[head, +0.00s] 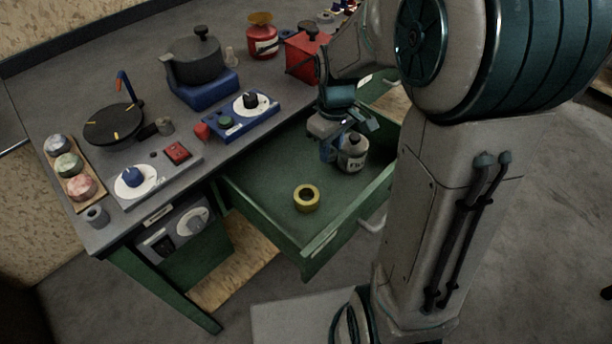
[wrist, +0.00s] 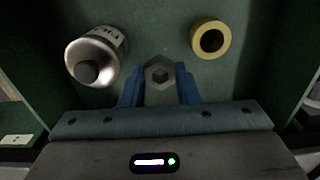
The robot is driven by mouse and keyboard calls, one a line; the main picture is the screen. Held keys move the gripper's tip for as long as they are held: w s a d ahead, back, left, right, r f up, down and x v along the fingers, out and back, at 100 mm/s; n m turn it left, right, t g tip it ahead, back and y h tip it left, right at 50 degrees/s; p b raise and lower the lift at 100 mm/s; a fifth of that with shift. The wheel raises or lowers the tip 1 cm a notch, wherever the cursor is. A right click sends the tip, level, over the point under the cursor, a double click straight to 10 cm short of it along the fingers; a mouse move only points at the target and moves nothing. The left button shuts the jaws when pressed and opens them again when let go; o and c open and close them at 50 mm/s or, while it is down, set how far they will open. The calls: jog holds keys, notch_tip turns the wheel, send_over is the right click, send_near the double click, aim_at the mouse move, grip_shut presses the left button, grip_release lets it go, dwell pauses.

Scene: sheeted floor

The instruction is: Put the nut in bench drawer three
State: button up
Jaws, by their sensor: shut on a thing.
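The nut (wrist: 159,76), a grey hexagonal piece with a hexagonal hole, sits between the two blue fingertips of my gripper (wrist: 160,88) in the wrist view. My gripper is shut on it. In the head view my gripper (head: 328,146) is inside the open green drawer (head: 262,196) of the bench, towards its back right part. The nut cannot be made out in the head view. I cannot tell whether the nut touches the drawer floor. The drawer's label is too small to read.
In the drawer, a silver can with a dark cap (head: 353,152) stands close beside my gripper, and a yellow ring (head: 306,197) lies nearer the front. Free floor shows around the ring. The bench top (head: 150,84) holds a pot (head: 196,62), a pan (head: 113,124) and control boxes.

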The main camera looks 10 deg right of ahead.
aim_at(328, 183)
notch_tip(328, 183, down, 10)
jog(key=shift+f+b, duration=0.1)
jog(key=shift+b, duration=0.85)
jog(key=shift+f, duration=0.2)
jog(key=o, duration=1)
jog(key=shift+r, duration=0.1)
jog(key=shift+r, duration=0.1)
